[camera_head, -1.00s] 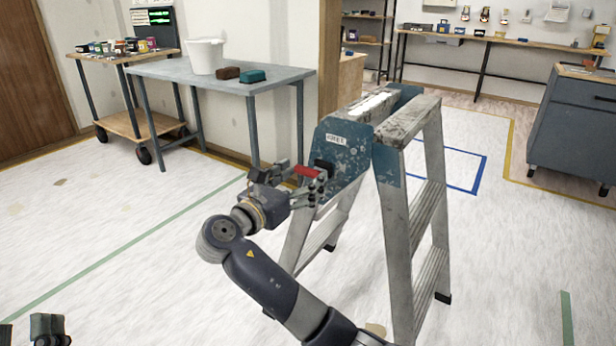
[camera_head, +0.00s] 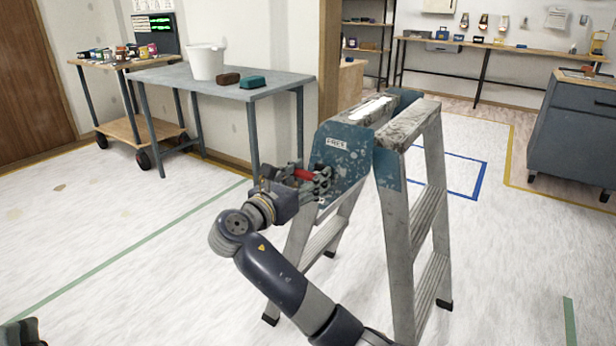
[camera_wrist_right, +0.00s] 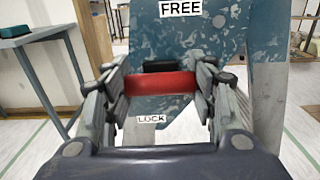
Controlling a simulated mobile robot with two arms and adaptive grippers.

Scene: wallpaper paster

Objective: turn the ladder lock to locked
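The stepladder (camera_head: 398,210) stands upright with a worn blue side plate (camera_head: 345,150). In the right wrist view, the plate carries a FREE label (camera_wrist_right: 180,9) at the top and a LOCK label (camera_wrist_right: 151,119) below. The red lock lever (camera_wrist_right: 160,83) lies crosswise between the labels, with a dark block behind it. It also shows in the head view (camera_head: 304,174). My right gripper (camera_head: 312,181) has a finger at each end of the lever, with no gap visible, and appears shut on it. Only part of my left gripper (camera_head: 22,332) shows at the bottom left corner.
A grey table (camera_head: 215,78) with a white bucket (camera_head: 206,62) stands behind on the left, beside a wooden cart (camera_head: 140,127). A dark cabinet (camera_head: 575,130) stands at the right. The floor left of the ladder is clear.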

